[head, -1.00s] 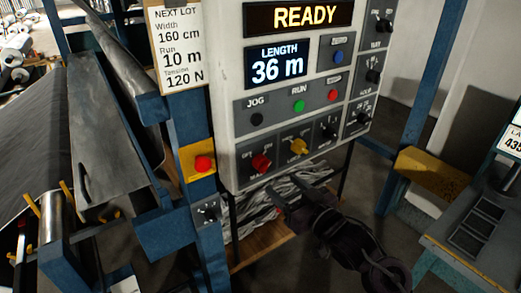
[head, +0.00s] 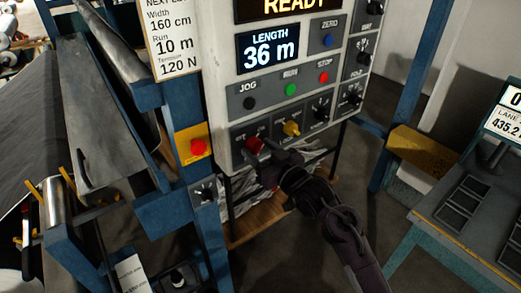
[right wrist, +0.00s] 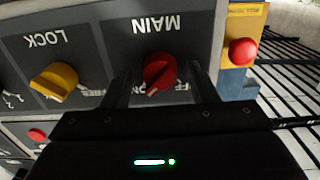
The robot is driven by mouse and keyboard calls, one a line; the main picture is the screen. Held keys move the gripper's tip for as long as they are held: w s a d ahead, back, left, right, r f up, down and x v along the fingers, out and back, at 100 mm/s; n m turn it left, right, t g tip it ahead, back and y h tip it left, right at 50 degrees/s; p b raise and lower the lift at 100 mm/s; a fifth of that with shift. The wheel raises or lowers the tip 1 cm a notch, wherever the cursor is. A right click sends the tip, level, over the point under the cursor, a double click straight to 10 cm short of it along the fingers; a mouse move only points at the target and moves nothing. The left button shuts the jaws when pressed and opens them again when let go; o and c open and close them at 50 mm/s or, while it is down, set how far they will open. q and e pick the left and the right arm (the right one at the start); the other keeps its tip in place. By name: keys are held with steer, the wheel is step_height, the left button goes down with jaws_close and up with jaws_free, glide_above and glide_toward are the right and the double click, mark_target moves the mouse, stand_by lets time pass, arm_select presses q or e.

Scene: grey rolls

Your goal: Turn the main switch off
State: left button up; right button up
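The main switch is a red rotary knob (head: 254,146) at the lower left of the grey control panel (head: 224,140). In the right wrist view the knob (right wrist: 160,70) sits under the upside-down label MAIN, and its white mark points to the lower left there. My right gripper (head: 268,158) is at the panel's lower edge, close in front of the knob. In the right wrist view its two fingers (right wrist: 160,88) stand apart, one on each side of the knob; I cannot tell whether they touch it. My left gripper is not in view.
A yellow LOCK knob (head: 291,128) is right beside the main switch. A red button on a yellow box (head: 198,147) is on the blue post to the left. JOG, RUN and STOP buttons (head: 290,89) are above. A grey bench (head: 470,225) stands at right.

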steer(key=c, duration=0.8)
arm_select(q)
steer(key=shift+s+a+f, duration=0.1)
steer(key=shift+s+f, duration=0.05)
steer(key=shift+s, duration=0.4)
arm_select(e)
steer(key=shift+c, duration=0.2)
arm_select(q)
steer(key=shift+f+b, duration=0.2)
steer(key=shift+b, duration=0.1)
arm_select(e)
steer(key=shift+f+n, duration=0.1)
steer(key=shift+n, duration=0.3)
arm_select(q)
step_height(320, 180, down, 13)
steer(key=b, duration=1.3)
arm_select(e)
steer(key=shift+w+n, duration=0.1)
steer(key=shift+n, duration=8.5)
steer(key=o, duration=1)
steer(key=shift+r, duration=0.2)
